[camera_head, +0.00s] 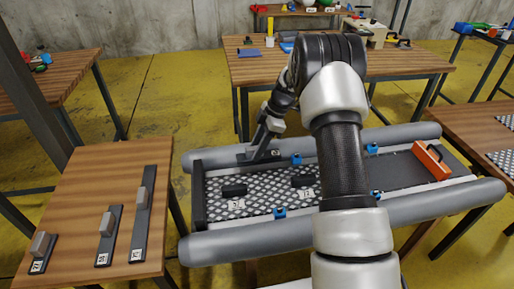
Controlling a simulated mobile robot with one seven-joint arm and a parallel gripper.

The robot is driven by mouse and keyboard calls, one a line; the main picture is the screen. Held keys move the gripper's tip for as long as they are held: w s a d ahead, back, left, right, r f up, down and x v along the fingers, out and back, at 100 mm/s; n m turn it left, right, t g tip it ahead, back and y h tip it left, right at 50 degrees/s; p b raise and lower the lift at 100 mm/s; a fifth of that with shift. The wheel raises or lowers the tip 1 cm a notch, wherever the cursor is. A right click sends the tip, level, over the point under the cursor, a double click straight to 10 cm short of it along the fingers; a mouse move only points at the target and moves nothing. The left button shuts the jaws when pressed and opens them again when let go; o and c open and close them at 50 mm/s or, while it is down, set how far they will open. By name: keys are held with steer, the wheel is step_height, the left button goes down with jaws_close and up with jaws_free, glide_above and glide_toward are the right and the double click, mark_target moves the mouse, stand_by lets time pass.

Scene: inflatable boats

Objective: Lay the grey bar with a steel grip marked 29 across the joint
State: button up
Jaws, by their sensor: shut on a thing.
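My gripper (262,150) is shut on the grip of a dark grey bar (247,159), low over the far side of the inflatable boat (230,246). A small white label shows at the bar's right end; I cannot read it surely. I cannot tell whether the bar touches the boat. The boat's floor has a diamond-plate panel (259,203) at left and a dark, smoother panel (394,178) at right. My arm hides the floor between them, so the joint there is not clearly seen.
Three grey bars with steel grips, a short (42,250), a medium (109,235) and a long one (144,212), lie on the left table (80,200). Blue clips (279,213) sit along the boat's sides. An orange piece (431,160) stands at the boat's right end.

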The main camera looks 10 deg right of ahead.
steer(key=shift+f, duration=0.1)
steer(key=shift+f+b, duration=1.3)
steer(key=shift+f, duration=0.1)
steer(key=shift+f+b, duration=0.65)
steer(key=shift+f, duration=0.15)
stand_by(0.4)
steer(key=o, duration=1.2)
steer(key=shift+r, duration=0.1)
steer(key=shift+w, duration=0.1)
